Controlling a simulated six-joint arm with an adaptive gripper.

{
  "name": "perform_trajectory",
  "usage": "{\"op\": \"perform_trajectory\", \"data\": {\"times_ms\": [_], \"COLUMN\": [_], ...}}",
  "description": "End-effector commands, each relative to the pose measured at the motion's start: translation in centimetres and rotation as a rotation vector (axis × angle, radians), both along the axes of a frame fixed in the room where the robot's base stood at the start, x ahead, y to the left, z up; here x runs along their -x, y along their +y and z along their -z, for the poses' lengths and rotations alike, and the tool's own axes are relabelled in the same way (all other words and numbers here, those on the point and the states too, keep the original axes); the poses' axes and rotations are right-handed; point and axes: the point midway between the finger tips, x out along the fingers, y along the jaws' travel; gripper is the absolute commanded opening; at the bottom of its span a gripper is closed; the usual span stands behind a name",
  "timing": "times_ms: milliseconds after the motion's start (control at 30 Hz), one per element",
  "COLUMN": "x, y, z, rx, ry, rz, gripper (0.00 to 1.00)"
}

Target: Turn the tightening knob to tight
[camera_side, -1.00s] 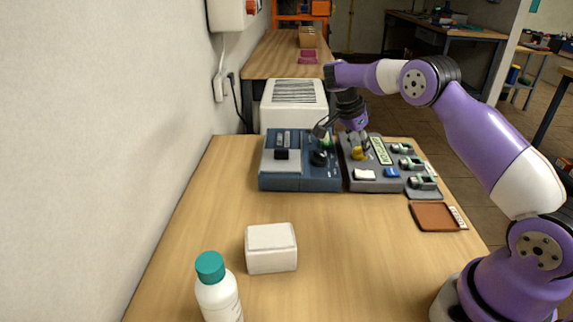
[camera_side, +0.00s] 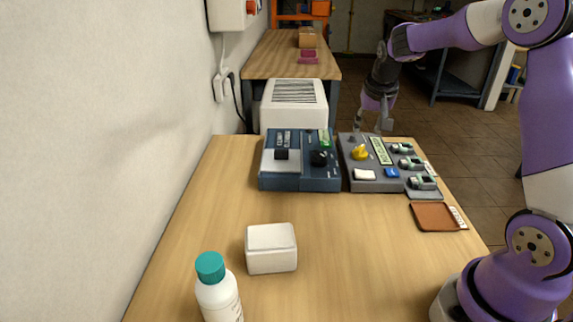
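A blue device (camera_side: 330,178) stands at the back of the table with a black round knob (camera_side: 319,158) on its right part. A grey panel (camera_side: 352,185) beside it carries a yellow knob (camera_side: 360,153). The knob labels are too small to read, so I cannot tell which is the tightening knob or its setting. My gripper (camera_side: 373,124) is raised over the back edge of the grey panel, behind and right of the yellow knob. Its fingers are apart with nothing between them, and it appears clear of both knobs.
The grey panel also has a white button (camera_side: 364,174), a blue button (camera_side: 392,173) and small green-and-black parts (camera_side: 411,163) at its right. The middle table is clear.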

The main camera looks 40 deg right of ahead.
Motion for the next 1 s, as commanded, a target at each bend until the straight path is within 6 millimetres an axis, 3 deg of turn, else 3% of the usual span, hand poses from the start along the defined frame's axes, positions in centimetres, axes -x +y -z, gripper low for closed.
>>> {"op": "perform_trajectory", "data": {"times_ms": [133, 400, 733, 1000], "x": [0.9, 3.3, 7.6, 11.8], "y": [1.0, 6.4, 12.5, 16.7], "z": [-3.3, -5.7, -7.2, -6.9], "rx": [0.002, 0.005, 0.014, 0.026], "ry": [-0.005, -0.022, -0.048, -0.072], "rz": [-0.001, -0.179, -0.408, -0.605], "gripper": [0.45, 0.45, 0.45, 0.45]}}
